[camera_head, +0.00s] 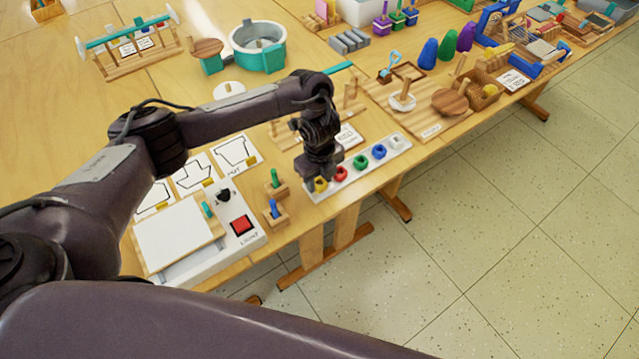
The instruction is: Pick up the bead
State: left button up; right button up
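A white strip (348,178) near the table's front edge carries a row of beads. From left to right they are a yellow bead (321,184), a red bead (341,174), a green bead (360,162), a blue bead (379,151) and a white bead (395,142). My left gripper (320,172) points down right over the yellow bead at the strip's left end. The gripper's dark body hides its fingertips and the top of that bead. Whether the fingers touch or hold the bead cannot be told. My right gripper is not in view.
Outline cards (194,172) lie behind. A wooden pegboard (425,122) stands to the right. Tiled floor (480,230) lies beyond the table edge.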

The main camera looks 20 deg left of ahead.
pick_arm(q)
jog(key=c, duration=0.5)
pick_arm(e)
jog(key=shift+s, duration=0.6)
pick_arm(q)
jog(key=shift+r, duration=0.45)
notch_tip(320, 180, up, 19)
jog(key=p, duration=0.5)
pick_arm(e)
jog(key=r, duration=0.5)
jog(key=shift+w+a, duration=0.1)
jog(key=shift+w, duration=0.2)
